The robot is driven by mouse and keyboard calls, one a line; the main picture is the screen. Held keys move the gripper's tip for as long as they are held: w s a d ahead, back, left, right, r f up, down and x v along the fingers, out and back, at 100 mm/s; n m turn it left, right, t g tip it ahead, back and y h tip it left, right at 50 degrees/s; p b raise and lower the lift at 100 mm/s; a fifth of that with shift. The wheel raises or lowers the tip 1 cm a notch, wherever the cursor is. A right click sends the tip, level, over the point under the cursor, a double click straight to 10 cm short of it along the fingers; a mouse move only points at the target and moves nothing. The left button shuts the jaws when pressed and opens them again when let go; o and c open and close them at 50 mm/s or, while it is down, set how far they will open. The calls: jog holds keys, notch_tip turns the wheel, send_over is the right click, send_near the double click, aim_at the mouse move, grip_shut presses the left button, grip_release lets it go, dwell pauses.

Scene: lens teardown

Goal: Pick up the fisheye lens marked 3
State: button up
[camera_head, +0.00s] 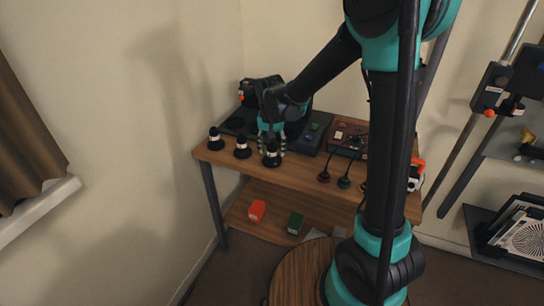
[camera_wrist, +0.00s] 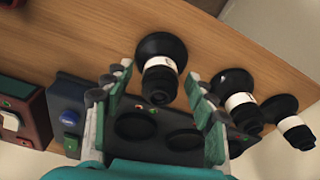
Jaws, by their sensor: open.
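Three black lenses with white bands stand in a row along the front left of the wooden table: a left one (camera_head: 215,139), a middle one (camera_head: 242,148) and a right one (camera_head: 272,156). My gripper (camera_head: 272,136) is open above and just behind the right lens. In the wrist view that lens (camera_wrist: 160,66) lies between and just beyond the fingertips of my gripper (camera_wrist: 157,88), with nothing held. The other two lenses (camera_wrist: 238,101) (camera_wrist: 290,122) are to the right there. Marks on the bands are too small to read, so I cannot tell which lens is 3.
A dark tray-like base (camera_head: 313,133) stands behind the lenses. A red-and-black box (camera_head: 349,139) with knobs is to its right. The wooden table (camera_wrist: 80,40) is bare beside the lens.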

jog(key=shift+c, duration=0.2)
grip_shut()
dwell(0.3)
